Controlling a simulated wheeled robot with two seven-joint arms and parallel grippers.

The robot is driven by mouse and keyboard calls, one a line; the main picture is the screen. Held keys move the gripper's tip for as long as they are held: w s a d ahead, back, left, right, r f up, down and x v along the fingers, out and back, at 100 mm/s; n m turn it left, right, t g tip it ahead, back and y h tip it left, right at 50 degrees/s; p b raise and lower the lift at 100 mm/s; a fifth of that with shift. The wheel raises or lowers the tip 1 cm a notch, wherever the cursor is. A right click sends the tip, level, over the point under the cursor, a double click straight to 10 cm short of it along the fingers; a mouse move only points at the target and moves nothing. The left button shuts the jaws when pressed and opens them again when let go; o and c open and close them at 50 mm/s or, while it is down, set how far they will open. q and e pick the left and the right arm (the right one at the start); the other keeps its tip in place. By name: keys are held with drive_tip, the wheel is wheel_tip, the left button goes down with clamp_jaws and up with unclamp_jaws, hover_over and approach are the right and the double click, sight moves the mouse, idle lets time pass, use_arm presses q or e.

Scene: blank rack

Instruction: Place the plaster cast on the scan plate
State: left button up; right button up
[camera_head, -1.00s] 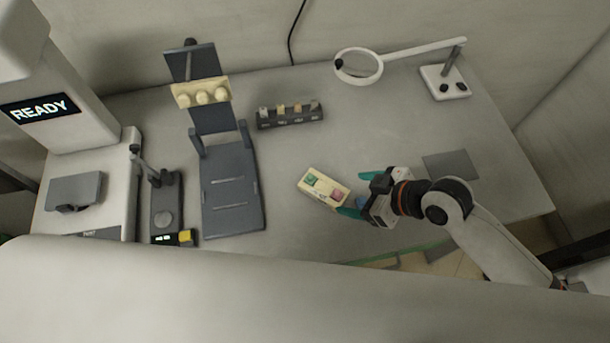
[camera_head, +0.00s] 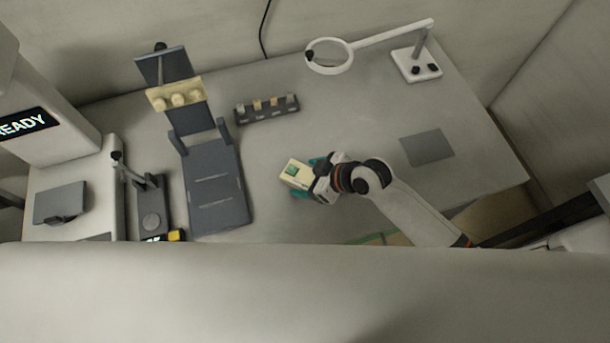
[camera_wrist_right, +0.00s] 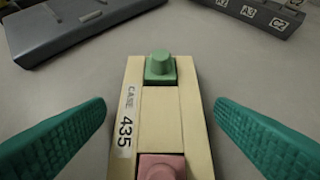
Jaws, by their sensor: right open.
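A cream block (camera_head: 293,172) labelled CASE 435 lies on the table; I cannot tell whether it is the plaster cast. In the right wrist view the block (camera_wrist_right: 160,115) bears a green stump (camera_wrist_right: 160,67) and a pink one (camera_wrist_right: 160,167). My right gripper (camera_head: 308,178) is open, with its teal fingers on either side of the block and a gap on both sides. Another cream piece with rounded bumps (camera_head: 175,96) sits on the upright dark stand (camera_head: 216,190). A grey plate (camera_head: 60,203) lies on the white machine at left, possibly the scan plate. My left gripper is out of view.
A dark rack with several small pieces (camera_head: 267,109) stands behind the block. A magnifier lamp (camera_head: 417,66) stands at the back right, and a flat grey square (camera_head: 427,147) lies to the right. A small dark device (camera_head: 151,208) stands beside the machine.

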drive_tip(key=c, duration=1.3)
